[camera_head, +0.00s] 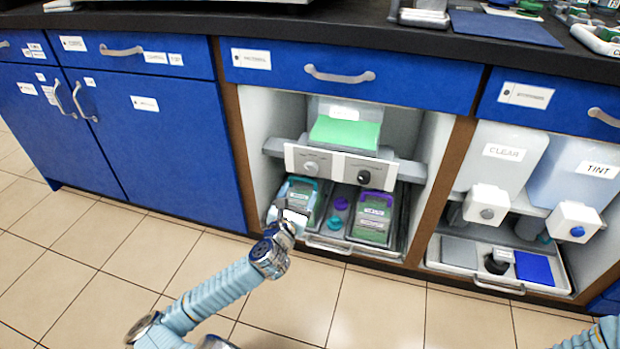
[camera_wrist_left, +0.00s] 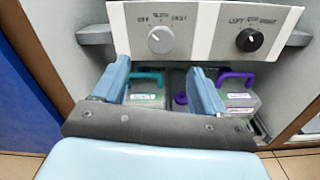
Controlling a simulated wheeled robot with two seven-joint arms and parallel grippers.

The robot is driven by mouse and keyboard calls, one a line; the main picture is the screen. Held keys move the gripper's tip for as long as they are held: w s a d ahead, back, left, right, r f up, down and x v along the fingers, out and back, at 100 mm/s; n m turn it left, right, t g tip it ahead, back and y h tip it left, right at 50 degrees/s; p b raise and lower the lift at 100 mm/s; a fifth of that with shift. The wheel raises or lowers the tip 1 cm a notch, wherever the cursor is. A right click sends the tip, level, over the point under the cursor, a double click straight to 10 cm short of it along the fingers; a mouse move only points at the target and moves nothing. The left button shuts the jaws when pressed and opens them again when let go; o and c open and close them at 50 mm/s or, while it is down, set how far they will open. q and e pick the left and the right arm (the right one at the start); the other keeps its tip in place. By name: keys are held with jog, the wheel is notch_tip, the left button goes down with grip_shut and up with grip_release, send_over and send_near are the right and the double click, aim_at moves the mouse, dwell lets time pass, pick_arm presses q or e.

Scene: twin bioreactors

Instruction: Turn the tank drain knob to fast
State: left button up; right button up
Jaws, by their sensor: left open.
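The tank drain knob is the light grey round knob (camera_head: 311,167) on the left of a white panel under the tank. In the left wrist view the grey knob (camera_wrist_left: 160,40) has OFF, a middle label and what reads as FAST around it. Its pointer direction is too small to tell. My left gripper (camera_head: 291,213) is in front of the cabinet, below and left of the panel. In the left wrist view its two blue fingers (camera_wrist_left: 163,84) are apart and empty, below the knob and not touching it. My right gripper is out of view.
A black LEFT/RIGHT knob (camera_wrist_left: 249,40) sits right of the grey one. Below the panel, a tray holds a teal-handled box, a purple-handled box (camera_head: 372,222) and small caps. Cabinet walls flank the bay. CLEAR (camera_head: 503,155) and TINT tanks stand right. The floor (camera_head: 380,310) is clear.

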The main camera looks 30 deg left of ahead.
aim_at(310, 172)
pick_arm(q)
jog(key=x, duration=0.8)
jog(key=shift+w, duration=0.2)
jog(key=c, duration=1.1)
